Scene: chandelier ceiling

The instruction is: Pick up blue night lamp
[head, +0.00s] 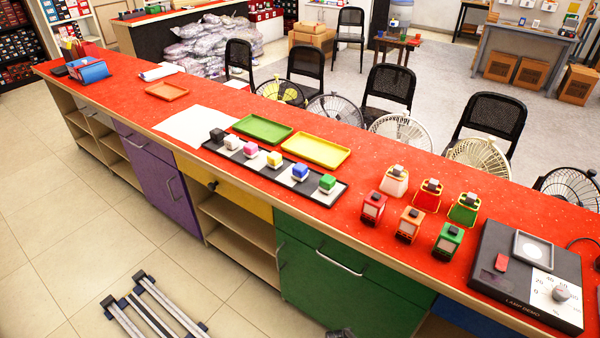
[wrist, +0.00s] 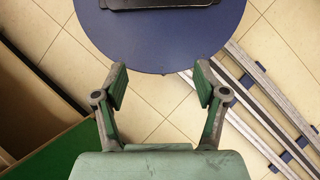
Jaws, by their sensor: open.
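The blue night lamp (head: 300,173) is a small blue cube on a white base. It stands on a long dark tray (head: 330,197) on the red counter, in a row of similar lamps. It is between the yellow lamp (head: 275,161) and the green lamp (head: 327,184). My gripper (wrist: 160,84) shows in the wrist view, open and empty, with its fingers spread above the floor. The blue lamp is not in the wrist view, and the gripper is away from it.
A yellow tray (head: 316,151) and a green tray (head: 263,129) lie behind the lamps. The green cabinet (head: 345,280) fronts the counter below.

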